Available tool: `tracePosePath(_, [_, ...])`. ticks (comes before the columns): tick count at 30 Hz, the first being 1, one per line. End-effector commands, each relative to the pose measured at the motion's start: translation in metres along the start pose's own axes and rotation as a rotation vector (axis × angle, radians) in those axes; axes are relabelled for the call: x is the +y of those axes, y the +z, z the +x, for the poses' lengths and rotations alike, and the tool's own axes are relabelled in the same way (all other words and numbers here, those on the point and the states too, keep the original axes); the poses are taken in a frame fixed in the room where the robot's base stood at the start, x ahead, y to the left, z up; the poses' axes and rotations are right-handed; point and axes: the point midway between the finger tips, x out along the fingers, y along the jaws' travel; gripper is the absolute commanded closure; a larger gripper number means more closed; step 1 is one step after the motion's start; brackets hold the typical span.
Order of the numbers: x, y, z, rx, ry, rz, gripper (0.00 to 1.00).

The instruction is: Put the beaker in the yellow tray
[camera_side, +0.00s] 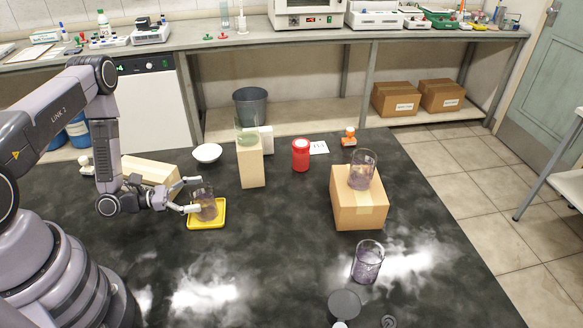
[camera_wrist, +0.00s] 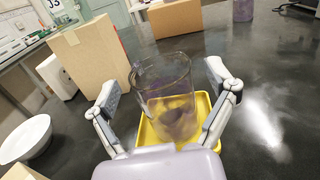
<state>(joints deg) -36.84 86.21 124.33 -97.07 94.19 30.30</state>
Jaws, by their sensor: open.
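A clear glass beaker (camera_side: 205,205) stands upright in the yellow tray (camera_side: 206,225) on the dark bench, left of centre. In the wrist view the beaker (camera_wrist: 167,98) stands between my spread fingers, with the yellow tray (camera_wrist: 203,112) under it. My gripper (camera_side: 193,194) is open around the beaker; in the wrist view the fingers (camera_wrist: 168,92) show a gap on each side of the glass.
A second beaker (camera_side: 361,170) stands on a cardboard box (camera_side: 358,208), and a third beaker (camera_side: 367,262) stands on the bench in front.

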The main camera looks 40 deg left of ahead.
Motion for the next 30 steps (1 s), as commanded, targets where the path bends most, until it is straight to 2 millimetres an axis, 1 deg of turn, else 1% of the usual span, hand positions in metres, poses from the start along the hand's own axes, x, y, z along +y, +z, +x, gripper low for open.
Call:
tracePosePath(6, [0.001, 0.000, -0.043, 0.000, 0.009, 0.000, 0.15])
tracePosePath(9, [0.000, 0.027, -0.039, 0.000, -0.001, 0.003, 0.15])
tracePosePath(12, [0.000, 0.046, -0.039, 0.000, -0.001, 0.003, 0.15])
tracePosePath(15, [0.000, 0.059, -0.039, 0.000, -0.001, 0.002, 0.15])
tracePosePath(20, [-0.001, 0.075, -0.037, -0.001, -0.024, 0.016, 0.15])
tracePosePath(23, [-0.007, 0.098, -0.029, -0.005, -0.122, 0.078, 0.15])
tracePosePath(25, [-0.016, 0.123, -0.022, -0.003, -0.244, 0.155, 0.15])
tracePosePath(26, [-0.022, 0.135, -0.019, 0.000, -0.308, 0.194, 0.15])
tracePosePath(27, [-0.032, 0.151, -0.016, 0.009, -0.399, 0.252, 0.15])
tracePosePath(29, [-0.048, 0.174, -0.014, 0.030, -0.539, 0.346, 0.15])
tracePosePath(30, [-0.060, 0.187, -0.014, 0.049, -0.630, 0.410, 0.15])
